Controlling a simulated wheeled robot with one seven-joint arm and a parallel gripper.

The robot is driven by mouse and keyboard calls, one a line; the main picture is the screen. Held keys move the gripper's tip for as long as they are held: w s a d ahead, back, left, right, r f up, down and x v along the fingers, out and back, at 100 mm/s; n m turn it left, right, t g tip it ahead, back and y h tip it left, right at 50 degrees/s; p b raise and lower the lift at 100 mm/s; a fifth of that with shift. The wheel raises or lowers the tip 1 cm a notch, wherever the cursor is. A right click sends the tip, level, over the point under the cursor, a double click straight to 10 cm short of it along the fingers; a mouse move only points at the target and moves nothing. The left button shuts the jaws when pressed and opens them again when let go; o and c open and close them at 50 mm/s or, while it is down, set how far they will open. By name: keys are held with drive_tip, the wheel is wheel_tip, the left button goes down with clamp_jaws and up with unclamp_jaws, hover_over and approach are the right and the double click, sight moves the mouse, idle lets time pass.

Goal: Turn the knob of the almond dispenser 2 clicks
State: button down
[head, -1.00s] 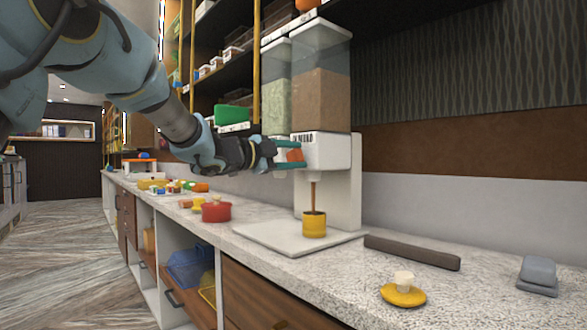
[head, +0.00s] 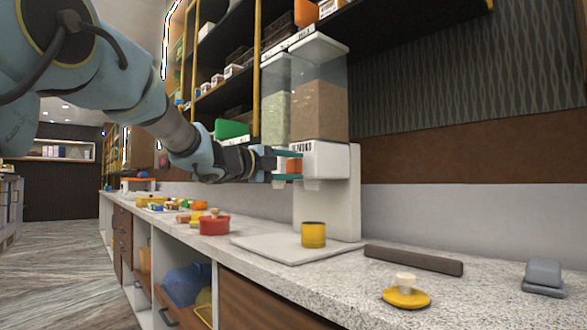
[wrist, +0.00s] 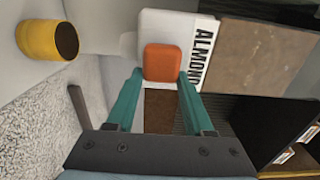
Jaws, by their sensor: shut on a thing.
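The almond dispenser (head: 320,115) holds brown contents in a clear hopper above a white body, and its ALMOND label shows sideways in the wrist view (wrist: 203,48). My gripper (head: 287,165) is shut on its orange knob (wrist: 162,62), with a teal finger on either side; the knob also shows between the fingers in the head view (head: 294,166). A yellow cup (head: 313,235) stands upright below the outlet on the pale tray (head: 265,246). In the wrist view the cup (wrist: 40,40) has brown contents inside. No stream falls from the outlet.
A second dispenser hopper with green contents (head: 275,108) stands beside it. A red pot (head: 214,224), a dark bar (head: 413,260), a yellow lid with a pale knob (head: 406,297) and a grey object (head: 543,278) lie on the speckled counter. Shelves hang above.

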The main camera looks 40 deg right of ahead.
drive_tip(key=shift+c, duration=1.4)
unclamp_jaws()
drive_tip(key=a, duration=1.1)
drive_tip(key=shift+w+b, duration=0.3)
drive_tip(key=shift+d, duration=0.1)
